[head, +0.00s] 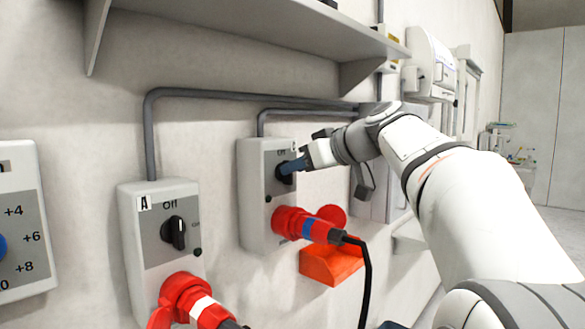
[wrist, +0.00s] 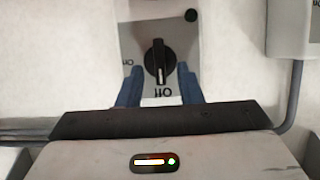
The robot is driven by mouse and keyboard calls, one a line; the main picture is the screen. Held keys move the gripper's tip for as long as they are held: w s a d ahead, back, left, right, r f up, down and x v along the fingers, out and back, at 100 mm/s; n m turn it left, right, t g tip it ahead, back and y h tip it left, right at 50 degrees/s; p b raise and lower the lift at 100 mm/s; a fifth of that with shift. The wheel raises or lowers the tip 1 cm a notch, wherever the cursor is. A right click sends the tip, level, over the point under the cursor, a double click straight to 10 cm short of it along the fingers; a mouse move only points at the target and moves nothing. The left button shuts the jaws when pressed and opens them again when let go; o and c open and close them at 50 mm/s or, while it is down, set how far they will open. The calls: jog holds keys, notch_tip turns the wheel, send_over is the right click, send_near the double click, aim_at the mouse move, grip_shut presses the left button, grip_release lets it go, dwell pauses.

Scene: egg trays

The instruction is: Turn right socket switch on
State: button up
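The right socket switch box (head: 251,205) is a grey unit on the wall in the head view, with a red plug with a blue band (head: 308,227) at its lower socket. Its black rotary knob (wrist: 158,62) shows upside down in the wrist view, with its white mark pointing toward the "Off" label; the "On" label is to the left. My gripper (head: 285,168) is at this knob, its blue fingers hiding much of it in the head view. In the wrist view my gripper (wrist: 159,70) is open, one finger on each side of the knob, with gaps visible.
A left socket box (head: 130,236) marked "A" has its own black knob (head: 174,232) and a red plug with a white band (head: 190,302). A shelf (head: 250,25) hangs above. Grey conduits (head: 150,130) run along the wall. An orange-red bin (head: 330,265) and black cable (head: 367,280) are below.

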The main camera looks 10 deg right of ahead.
jog(key=shift+w+a+f, duration=0.25)
jog(key=shift+w+a, duration=0.05)
jog(key=shift+w, duration=0.1)
jog(key=shift+c, duration=0.2)
grip_shut()
